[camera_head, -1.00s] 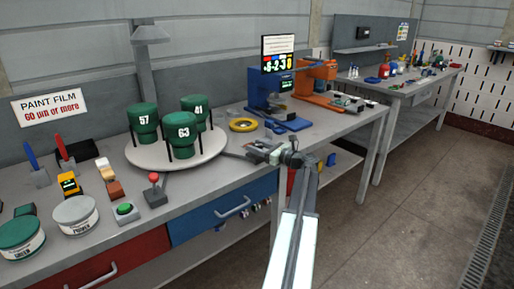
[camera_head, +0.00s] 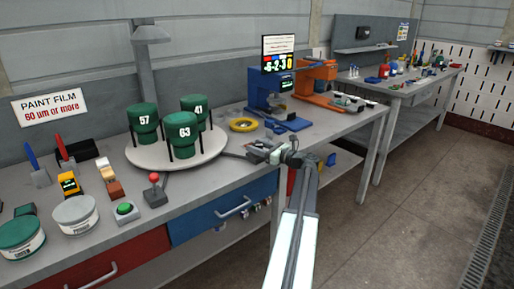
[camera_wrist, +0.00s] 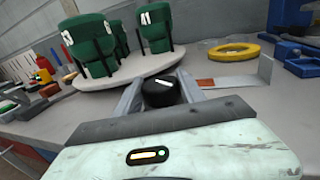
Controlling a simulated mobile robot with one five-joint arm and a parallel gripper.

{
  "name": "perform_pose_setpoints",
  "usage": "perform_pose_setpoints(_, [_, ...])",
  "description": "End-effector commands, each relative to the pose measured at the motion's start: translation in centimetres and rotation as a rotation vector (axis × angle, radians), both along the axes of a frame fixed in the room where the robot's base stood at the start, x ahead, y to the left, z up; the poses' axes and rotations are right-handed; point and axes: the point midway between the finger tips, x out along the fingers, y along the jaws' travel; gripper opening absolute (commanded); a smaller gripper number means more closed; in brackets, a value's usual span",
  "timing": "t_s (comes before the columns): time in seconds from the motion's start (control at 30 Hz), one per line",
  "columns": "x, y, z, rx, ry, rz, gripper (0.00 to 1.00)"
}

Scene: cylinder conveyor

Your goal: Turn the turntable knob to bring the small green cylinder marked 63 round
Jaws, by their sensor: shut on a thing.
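The white round turntable (camera_head: 140,157) stands on the bench and carries three green cylinders. The one marked 63 (camera_head: 184,140) is at its front, 57 (camera_head: 143,125) at left and 41 (camera_head: 197,112) behind at right. The wrist view shows the cylinders too, with some markings too small to read. My gripper (camera_head: 262,153) is low over the bench, right of the turntable. In the wrist view my gripper (camera_wrist: 160,84) is shut on the black knob (camera_wrist: 161,95), which has a white line on top. The knob is hidden in the head view.
A yellow ring (camera_head: 243,125) and a blue device (camera_head: 266,88) stand behind my gripper. A red-topped joystick (camera_head: 154,187), a green button (camera_head: 125,209) and paint tins (camera_head: 75,214) are at front left.

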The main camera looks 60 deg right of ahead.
Motion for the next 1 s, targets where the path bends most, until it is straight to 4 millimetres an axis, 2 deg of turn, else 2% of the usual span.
perform_pose_setpoints(0.27, [-0.1, 0.1, -0.2, -0.002, 0.005, 0.002, 0.06])
perform_pose_setpoints(0.3, [-0.1, 0.1, -0.2, -0.002, 0.005, 0.002, 0.49])
perform_pose_setpoints(0.37, [-0.1, 0.1, -0.2, -0.001, 0.005, 0.002, 0.66])
perform_pose_setpoints(0.73, [-0.5, 0.1, -0.1, 0.000, 0.002, 0.000, 0.68])
perform_pose_setpoints(1.0, [-5.5, 0.4, -0.1, -0.001, 0.002, -0.002, 0.68])
